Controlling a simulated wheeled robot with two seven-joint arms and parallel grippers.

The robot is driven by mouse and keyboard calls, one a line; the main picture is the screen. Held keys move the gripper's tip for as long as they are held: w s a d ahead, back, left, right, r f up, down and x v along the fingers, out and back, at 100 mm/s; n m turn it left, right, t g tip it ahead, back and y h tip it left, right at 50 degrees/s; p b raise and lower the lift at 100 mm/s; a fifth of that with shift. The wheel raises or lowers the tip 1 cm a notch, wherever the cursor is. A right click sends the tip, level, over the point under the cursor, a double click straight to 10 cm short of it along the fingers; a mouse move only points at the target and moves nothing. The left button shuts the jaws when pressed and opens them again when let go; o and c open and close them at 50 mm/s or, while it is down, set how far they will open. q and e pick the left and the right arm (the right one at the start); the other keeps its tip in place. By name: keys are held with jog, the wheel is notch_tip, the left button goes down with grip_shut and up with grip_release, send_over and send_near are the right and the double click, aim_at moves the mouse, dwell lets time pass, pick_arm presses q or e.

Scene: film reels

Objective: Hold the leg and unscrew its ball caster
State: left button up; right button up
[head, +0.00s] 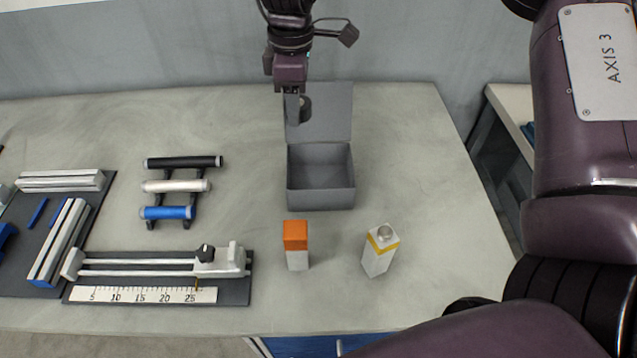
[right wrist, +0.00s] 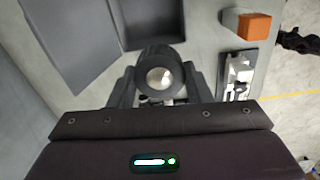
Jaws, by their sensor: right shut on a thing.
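My right gripper (head: 296,108) hangs at the back of the table, in front of the grey box's raised lid. It is shut on a short dark round piece (head: 306,106). In the right wrist view this piece (right wrist: 158,56) sits between the fingers and shows a shiny silver round end, which looks like a ball caster. I cannot see a leg joined to it, and no leg can be told for sure. My left gripper is not in view.
The open grey box (head: 320,198) stands below the gripper. An orange-and-white block (head: 296,238) and a white carton with a yellow band (head: 379,258) stand in front. A rack of rollers (head: 176,187) and a ruler fixture (head: 140,294) lie left. The table's right side is clear.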

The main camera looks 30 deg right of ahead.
jog(key=n, duration=0.3)
jog(key=shift+s+d+n, duration=0.4)
jog(key=shift+d+f+n, duration=0.15)
jog(key=shift+d+n, duration=0.05)
jog(key=shift+n, duration=0.8)
jog(key=n, duration=0.3)
jog(key=shift+w+d+f+p, duration=0.2)
jog(key=shift+d+f+p, duration=0.1)
jog(key=shift+d+f+n, duration=0.1)
jog(key=shift+d+n, duration=0.05)
jog(key=shift+n, duration=1.05)
jog(key=n, duration=0.3)
jog(key=n+b, duration=0.3)
jog(key=n, duration=0.8)
send_over(320, 187)
notch_tip(320, 187, down, 18)
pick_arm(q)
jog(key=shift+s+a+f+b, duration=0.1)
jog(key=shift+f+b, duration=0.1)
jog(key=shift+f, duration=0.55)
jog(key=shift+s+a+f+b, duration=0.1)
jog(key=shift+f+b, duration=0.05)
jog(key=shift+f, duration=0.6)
pick_arm(e)
jog(key=shift+f, duration=1.8)
